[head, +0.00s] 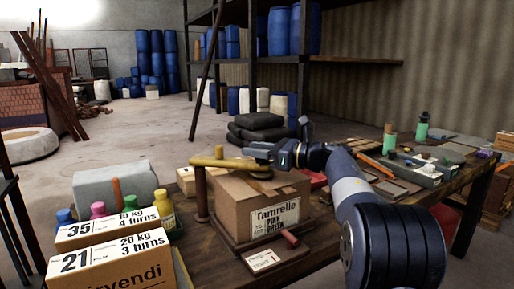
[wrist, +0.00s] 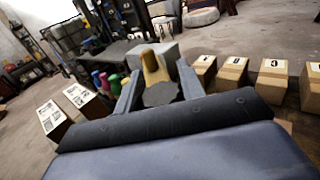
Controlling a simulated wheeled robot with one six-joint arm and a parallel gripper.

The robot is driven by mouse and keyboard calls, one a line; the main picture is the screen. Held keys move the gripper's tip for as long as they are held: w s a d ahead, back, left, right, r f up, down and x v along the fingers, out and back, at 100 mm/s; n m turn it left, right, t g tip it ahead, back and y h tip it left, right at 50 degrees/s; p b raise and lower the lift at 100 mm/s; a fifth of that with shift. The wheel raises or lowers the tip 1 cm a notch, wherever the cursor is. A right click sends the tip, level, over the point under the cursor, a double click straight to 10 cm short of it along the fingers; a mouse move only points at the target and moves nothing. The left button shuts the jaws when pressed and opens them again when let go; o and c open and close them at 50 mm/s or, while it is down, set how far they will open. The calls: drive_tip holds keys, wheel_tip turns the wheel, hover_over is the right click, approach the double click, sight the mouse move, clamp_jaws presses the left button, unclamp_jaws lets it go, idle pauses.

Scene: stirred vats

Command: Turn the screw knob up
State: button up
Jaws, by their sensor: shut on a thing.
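A press with a yellow post and arm (head: 222,162) stands on the workbench. Its arm reaches over a cardboard box (head: 245,205) labelled "Tamrelle". My gripper (head: 262,154) is at the arm's free end, above the box. In the wrist view the dark, many-sided screw knob (wrist: 160,94) sits between the two fingers of my gripper (wrist: 158,88), which is shut on it. The yellow arm (wrist: 152,66) runs away behind the knob. In the head view my gripper hides most of the knob. A dark round part shows under the arm, just over the box top.
Labelled boxes (head: 108,262) reading "10 kg 4 turns" and "20 kg 3 turns" stand at front left, beside small bottles (head: 163,210). A card (head: 262,260) and a red-brown rod (head: 290,238) lie before the press. Several numbered boxes (wrist: 270,82) show at right in the wrist view.

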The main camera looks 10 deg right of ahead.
idle(0.3)
drive_tip(key=o, duration=1)
drive_tip(key=p+v, duration=0.1)
drive_tip(key=v, duration=0.9)
drive_tip(key=shift+s+d+p, duration=0.25)
drive_tip(key=shift+d+p, duration=0.05)
drive_tip(key=shift+d, duration=0.05)
drive_tip(key=shift+a, duration=0.1)
drive_tip(key=b+x, duration=0.1)
drive_tip(key=x, duration=0.9)
drive_tip(key=shift+w+a+b, duration=0.3)
drive_tip(key=shift+b, duration=0.1)
drive_tip(key=shift+s+d, duration=0.1)
